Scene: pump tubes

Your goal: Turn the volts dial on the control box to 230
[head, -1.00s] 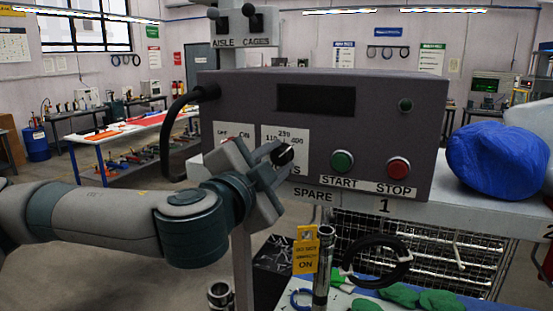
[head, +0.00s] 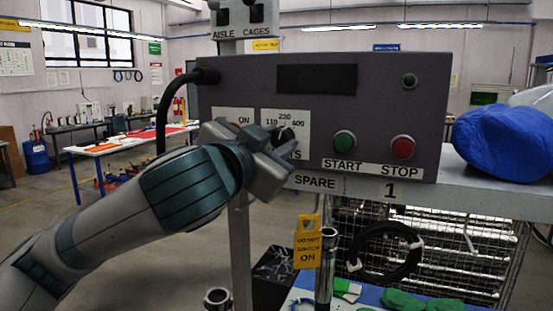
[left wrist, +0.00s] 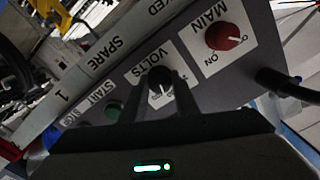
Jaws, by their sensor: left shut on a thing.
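The grey control box (head: 385,95) stands on the bench with its front facing me. Its black volts dial (head: 287,133) sits on a white label marked 110, 230 and 400, with 230 at the top. My left gripper (head: 283,142) covers the dial's lower part and much of the label. In the left wrist view the dial (left wrist: 160,80) sits between the two fingers, which are shut on it. A pale mark shows on the dial, but I cannot tell which number it points to. My right gripper is not in view.
The red main knob (left wrist: 224,36) is beside the volts dial. A green start button (head: 344,142) and a red stop button (head: 402,148) are to its right. A black cable (head: 165,105) leaves the box's left side. A yellow tag (head: 308,245) hangs below the box.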

